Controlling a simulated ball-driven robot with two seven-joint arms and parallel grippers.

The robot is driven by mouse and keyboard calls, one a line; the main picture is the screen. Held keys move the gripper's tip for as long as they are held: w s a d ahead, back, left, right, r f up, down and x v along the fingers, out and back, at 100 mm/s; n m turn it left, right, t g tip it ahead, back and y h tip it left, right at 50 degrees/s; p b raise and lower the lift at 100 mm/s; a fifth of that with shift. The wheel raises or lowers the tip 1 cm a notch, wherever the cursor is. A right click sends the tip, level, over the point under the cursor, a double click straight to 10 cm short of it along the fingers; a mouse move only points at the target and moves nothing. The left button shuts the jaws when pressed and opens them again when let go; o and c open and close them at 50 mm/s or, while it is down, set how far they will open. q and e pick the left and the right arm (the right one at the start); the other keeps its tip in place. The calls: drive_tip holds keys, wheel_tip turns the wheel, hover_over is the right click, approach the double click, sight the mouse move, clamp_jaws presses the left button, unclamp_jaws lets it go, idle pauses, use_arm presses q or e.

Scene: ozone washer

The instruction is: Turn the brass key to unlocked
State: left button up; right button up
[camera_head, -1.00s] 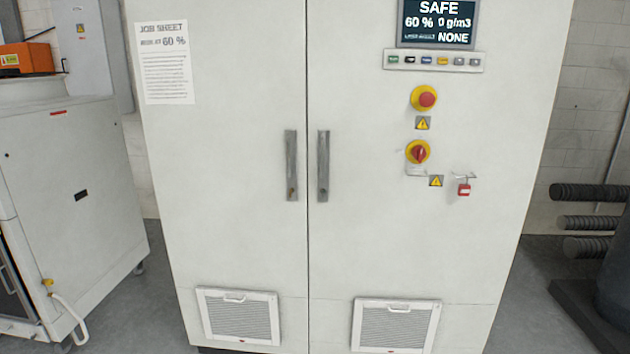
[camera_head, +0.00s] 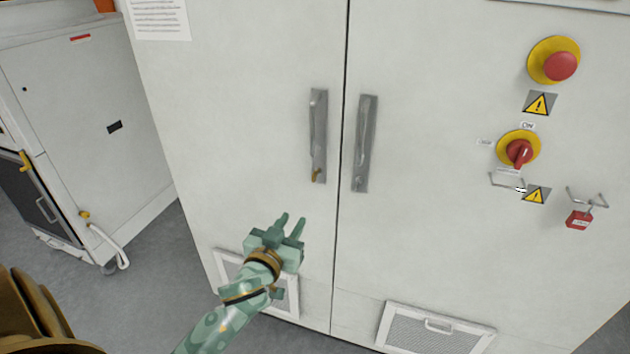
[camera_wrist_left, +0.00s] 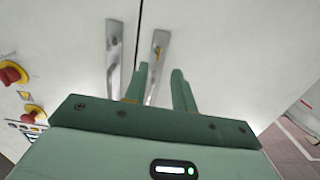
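The brass key (camera_head: 316,174) sits at the lower end of the left grey door handle (camera_head: 318,130) on the white cabinet. In the left wrist view the key is a small brass spot on that handle (camera_wrist_left: 155,62), near my fingers. My left gripper (camera_head: 291,222) is green, below and a little left of the key in the head view, apart from it. Its two fingers are spread with nothing between them. In the left wrist view the left gripper (camera_wrist_left: 160,82) points toward the handles. The key's exact angle is too small to tell. My right gripper is not in view.
The right door handle (camera_head: 364,143) is close beside the left one. A red rotary switch (camera_head: 519,152), an emergency button (camera_head: 560,66) and a red padlock (camera_head: 578,220) are on the right door. Vent grilles (camera_head: 436,330) are low on the doors. A white machine (camera_head: 90,130) stands left.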

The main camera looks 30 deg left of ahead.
sight(313, 178)
use_arm(q)
drive_tip(key=r+x, duration=0.1)
drive_tip(key=x, duration=0.4)
drive_tip(key=r+b+x, duration=0.1)
drive_tip(key=x, duration=0.4)
drive_tip(key=r+b+x, duration=0.1)
drive_tip(key=x, duration=0.5)
drive_tip(key=shift+a+r, duration=0.15)
clamp_jaws()
